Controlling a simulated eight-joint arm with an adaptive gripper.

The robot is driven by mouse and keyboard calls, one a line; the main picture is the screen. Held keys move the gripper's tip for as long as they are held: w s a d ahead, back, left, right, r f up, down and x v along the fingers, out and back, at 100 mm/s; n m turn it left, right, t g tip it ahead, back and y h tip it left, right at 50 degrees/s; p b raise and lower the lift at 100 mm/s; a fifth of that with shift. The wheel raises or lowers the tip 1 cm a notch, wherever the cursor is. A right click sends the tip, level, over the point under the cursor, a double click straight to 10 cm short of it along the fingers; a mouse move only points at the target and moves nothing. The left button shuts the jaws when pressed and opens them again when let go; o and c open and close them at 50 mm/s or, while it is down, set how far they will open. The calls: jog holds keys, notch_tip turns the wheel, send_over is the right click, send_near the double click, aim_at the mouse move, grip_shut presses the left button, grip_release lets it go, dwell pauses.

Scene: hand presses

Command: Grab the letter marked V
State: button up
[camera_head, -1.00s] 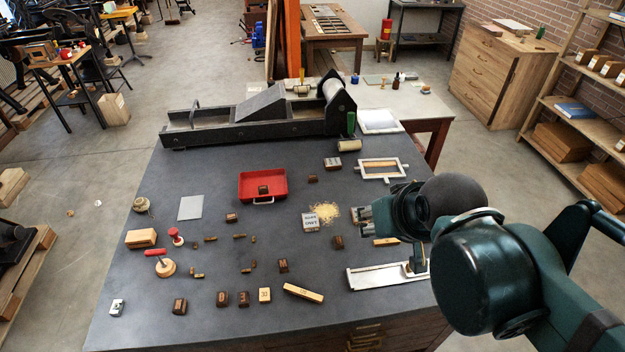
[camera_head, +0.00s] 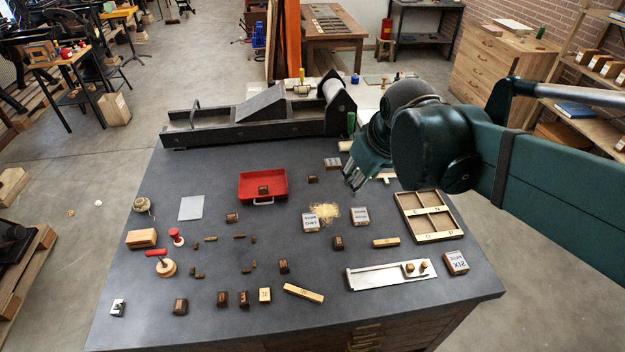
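Several small brown wooden letter blocks are spread over the dark bench. They include one in the red tray (camera_head: 263,189), one left of centre (camera_head: 232,217), one right of centre (camera_head: 338,243) and one nearer the front (camera_head: 284,266). In the front row stand further blocks (camera_head: 180,306), (camera_head: 222,298), (camera_head: 243,299). Their marks are too small to read, so I cannot tell which is the V. My gripper (camera_head: 366,181) hangs above the right side of the bench, fingers pointing down, apart from the blocks. I see nothing held, and its finger opening is unclear.
A long black press (camera_head: 260,118) lies along the back. A compartmented wooden tray (camera_head: 428,215), a metal composing tray (camera_head: 385,273) and labelled blocks (camera_head: 455,263) are at the right. Yellowish shavings (camera_head: 330,211) lie near centre.

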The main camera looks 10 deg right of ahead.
jog(key=w+a+n+g, duration=0.1)
jog(key=w+n, duration=0.3)
jog(key=w, duration=0.7)
jog(key=n+g+p, duration=0.1)
jog(key=n+g, duration=0.3)
jog(key=n, duration=0.6)
send_over(313, 177)
notch_tip(313, 177, down, 25)
jog(key=shift+r, duration=0.2)
jog(key=shift+f, duration=0.1)
jog(key=shift+f, duration=1.25)
jog(key=shift+f, duration=0.15)
